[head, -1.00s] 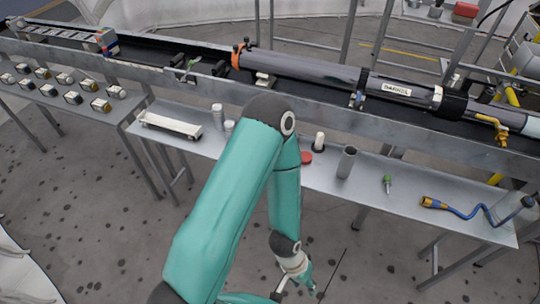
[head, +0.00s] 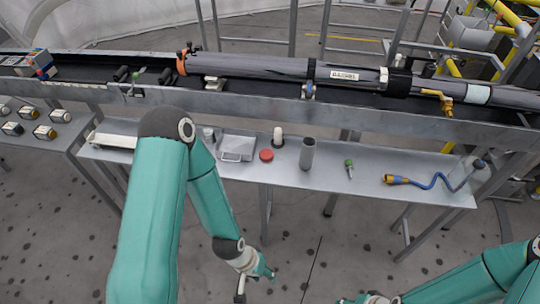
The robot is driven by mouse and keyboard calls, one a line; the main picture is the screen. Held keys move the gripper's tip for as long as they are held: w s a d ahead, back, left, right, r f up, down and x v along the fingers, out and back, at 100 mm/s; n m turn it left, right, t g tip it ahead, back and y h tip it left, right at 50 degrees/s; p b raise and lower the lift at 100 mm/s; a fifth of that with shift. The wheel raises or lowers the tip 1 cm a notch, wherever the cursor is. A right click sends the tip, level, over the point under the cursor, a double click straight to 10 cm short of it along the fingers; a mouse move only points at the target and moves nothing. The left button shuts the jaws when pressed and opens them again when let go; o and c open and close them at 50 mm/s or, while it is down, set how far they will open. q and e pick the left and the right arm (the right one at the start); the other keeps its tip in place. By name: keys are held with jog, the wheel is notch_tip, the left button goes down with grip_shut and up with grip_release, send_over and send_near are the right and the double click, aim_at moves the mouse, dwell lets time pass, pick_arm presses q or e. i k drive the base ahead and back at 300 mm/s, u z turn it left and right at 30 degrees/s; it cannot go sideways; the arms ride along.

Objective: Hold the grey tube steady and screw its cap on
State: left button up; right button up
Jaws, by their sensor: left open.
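The grey tube (head: 307,154) stands upright on the metal side table, its open end up. A flat red round piece (head: 266,155), which looks like a cap, lies on the table to its left, apart from it. My left gripper (head: 241,289) is open and empty, low in front of the table and well short of the tube; its fingers are small and partly hidden. My right arm (head: 470,282) comes in at the lower right, and its gripper is outside the picture.
A black-and-white cylinder (head: 278,138) and a grey tray (head: 237,147) are near the red piece. A long dark telescope-like tube (head: 250,66) runs behind.

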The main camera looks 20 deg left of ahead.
aim_at(309, 143)
jog(key=u, duration=0.1)
jog(key=i, duration=1)
jog(key=z, duration=0.1)
